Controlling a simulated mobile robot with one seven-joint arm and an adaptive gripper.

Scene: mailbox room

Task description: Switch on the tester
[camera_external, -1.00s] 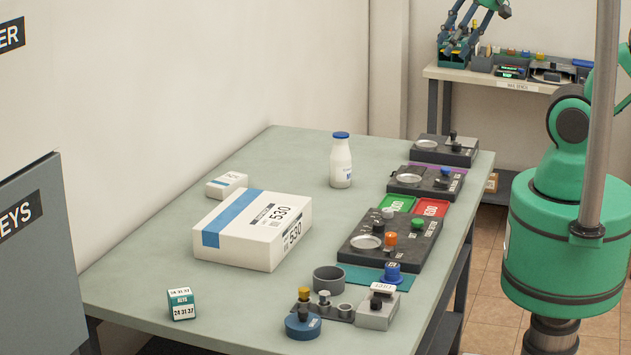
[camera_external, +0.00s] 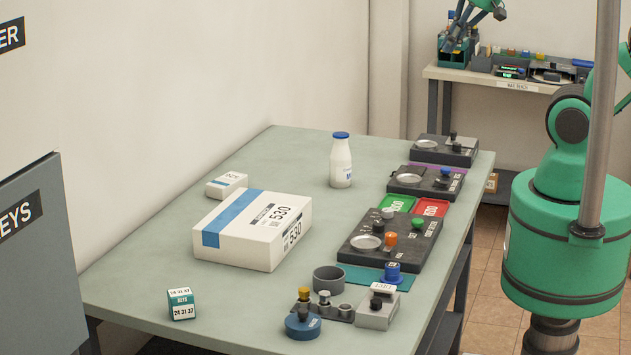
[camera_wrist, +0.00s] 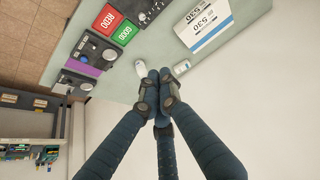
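No tester can be picked out by name, as the device lettering is too small to read. A large black panel (camera_external: 415,258) with a round plate and several knobs lies on the table's right side. Another (camera_external: 431,156) stands at the far right corner. In the wrist view, my gripper (camera_wrist: 158,82) has its dark blue fingers together, with nothing visible between them. It is above the table, apart from the devices, which show at the left of that view.
A white bottle (camera_external: 341,165), a large white box (camera_external: 249,236) and a small white box (camera_external: 224,186) stand on the table. Green (camera_external: 399,203) and red (camera_external: 434,208) trays lie between devices. Small fixtures (camera_external: 324,306) crowd the front.

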